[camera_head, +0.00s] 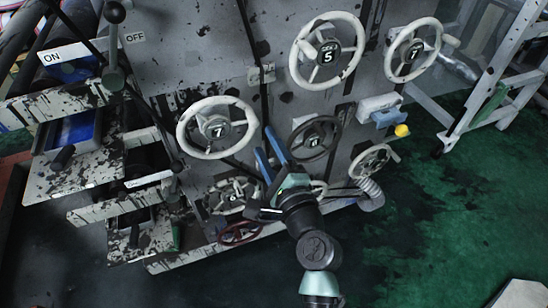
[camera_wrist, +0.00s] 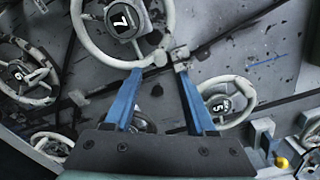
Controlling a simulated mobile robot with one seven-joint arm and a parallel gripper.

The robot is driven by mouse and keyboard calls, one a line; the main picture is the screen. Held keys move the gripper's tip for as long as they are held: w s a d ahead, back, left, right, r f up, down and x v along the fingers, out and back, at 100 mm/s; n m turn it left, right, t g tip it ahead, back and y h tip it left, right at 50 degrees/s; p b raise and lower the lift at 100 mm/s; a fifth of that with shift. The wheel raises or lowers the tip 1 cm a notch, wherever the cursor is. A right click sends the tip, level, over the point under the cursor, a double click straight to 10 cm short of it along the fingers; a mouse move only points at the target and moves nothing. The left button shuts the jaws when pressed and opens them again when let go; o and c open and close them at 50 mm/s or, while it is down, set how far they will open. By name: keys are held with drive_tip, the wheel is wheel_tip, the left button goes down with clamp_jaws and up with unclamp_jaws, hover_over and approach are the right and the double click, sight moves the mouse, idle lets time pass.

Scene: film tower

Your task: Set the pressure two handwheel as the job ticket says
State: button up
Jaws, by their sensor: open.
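Several handwheels with number windows sit on the grey panel; I cannot read which is pressure two, and no job ticket is legible. A white wheel showing 7 (camera_head: 217,127) is left of my gripper (camera_head: 264,142). The top wheel (camera_head: 328,53) shows 5, the upper-right wheel (camera_head: 413,50) shows 7, the dark wheel (camera_head: 314,141) shows 7, and the lower-left wheel (camera_head: 236,196) shows 6. Contact cannot be told.
A lever (camera_head: 114,50) between ON and OFF labels is at upper left, above drawer-like trays (camera_head: 75,180). A small red wheel (camera_head: 240,233) is low on the panel. A yellow knob (camera_head: 402,130) is at right. A white ladder-like frame (camera_head: 495,75) stands right; the green floor is open.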

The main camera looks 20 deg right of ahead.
drive_tip(key=shift+s, duration=1.9)
drive_tip(key=shift+r, duration=0.1)
drive_tip(key=w+a+r+n+t+y+p, duration=0.1)
drive_tip(key=a+r+n+p, duration=0.2)
drive_tip(key=r, duration=0.7)
drive_tip(key=w+a+r+n+t+p, duration=0.1)
drive_tip(key=a+r+n+t, duration=0.15)
drive_tip(key=r+n, duration=0.55)
drive_tip(key=w+a+r+n+y+p, duration=0.15)
drive_tip(key=a+r, duration=0.25)
drive_tip(key=r, duration=0.7)
drive_tip(key=s+a+r+n+t+p, duration=0.1)
drive_tip(key=s+r+n+t, duration=0.1)
drive_tip(key=r, duration=0.7)
drive_tip(key=s+a+r+n+t+h+p, duration=0.1)
drive_tip(key=s+a+r+n+t+p, duration=0.1)
drive_tip(key=s+r+n, duration=0.3)
drive_tip(key=s+a+r+n+t+h+p, duration=0.1)
drive_tip(key=s+r, duration=0.5)
drive_tip(key=r, duration=0.7)
drive_tip(key=a+n+t, duration=0.1)
drive_tip(key=n, duration=0.1)
drive_tip(key=shift+s+a+r+n+p, duration=0.15)
drive_tip(key=shift+s+r+n+p, duration=0.15)
drive_tip(key=shift+s+n, duration=0.1)
drive_tip(key=shift+h, duration=0.25)
